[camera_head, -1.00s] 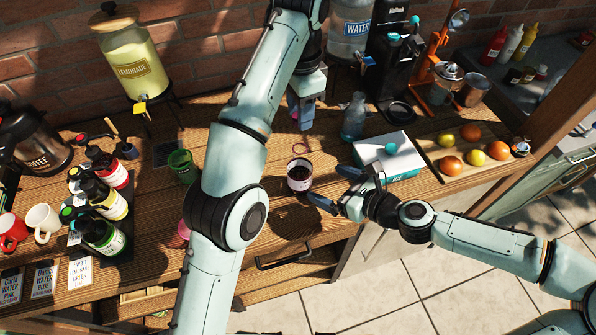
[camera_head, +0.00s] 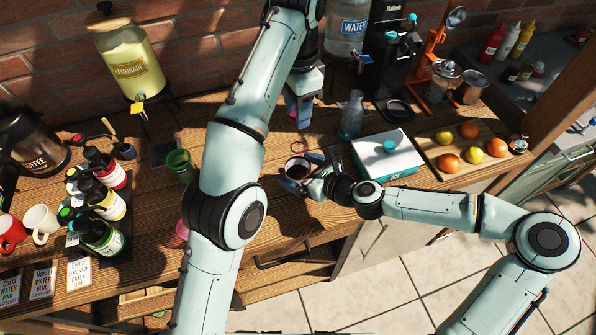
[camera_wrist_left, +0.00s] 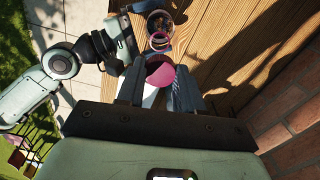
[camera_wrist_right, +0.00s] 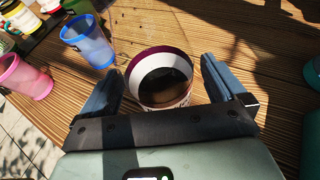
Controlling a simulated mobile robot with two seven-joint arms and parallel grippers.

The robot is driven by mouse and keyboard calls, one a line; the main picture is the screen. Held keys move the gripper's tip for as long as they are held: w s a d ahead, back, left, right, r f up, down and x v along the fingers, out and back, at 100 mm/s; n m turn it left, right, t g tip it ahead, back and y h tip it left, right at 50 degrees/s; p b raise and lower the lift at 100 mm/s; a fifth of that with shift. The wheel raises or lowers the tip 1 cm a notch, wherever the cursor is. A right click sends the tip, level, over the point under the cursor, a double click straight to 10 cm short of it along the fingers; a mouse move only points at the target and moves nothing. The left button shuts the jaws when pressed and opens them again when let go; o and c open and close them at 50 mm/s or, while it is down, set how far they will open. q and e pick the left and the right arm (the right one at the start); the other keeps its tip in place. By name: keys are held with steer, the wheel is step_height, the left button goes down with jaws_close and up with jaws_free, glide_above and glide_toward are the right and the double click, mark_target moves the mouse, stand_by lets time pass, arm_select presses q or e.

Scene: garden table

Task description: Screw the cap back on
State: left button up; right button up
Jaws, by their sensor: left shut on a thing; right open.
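The jar (camera_head: 297,168), a short open jar with dark contents and a label, stands upright on the wooden table. In the right wrist view the jar (camera_wrist_right: 160,88) has a dark maroon rim and sits between my right fingers. My right gripper (camera_head: 308,182) is open, one finger on each side of the jar, with gaps visible. My left gripper (camera_head: 300,118) is above and behind the jar. In the left wrist view it is shut on a round magenta piece, apparently the cap (camera_wrist_left: 161,76); the jar (camera_wrist_left: 160,22) shows beyond it.
A glass carafe (camera_head: 352,115) and a white box (camera_head: 386,158) stand to the right. A green cup (camera_head: 180,166) is to the left; pink (camera_wrist_right: 25,77) and blue (camera_wrist_right: 88,42) cups show in the right wrist view.

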steer(key=shift+x, duration=0.95)
steer(key=c, duration=1.5)
arm_select(q)
steer(key=shift+f, duration=2.5)
steer(key=shift+f, duration=0.1)
steer(key=shift+f, duration=0.8)
steer(key=shift+f, duration=0.55)
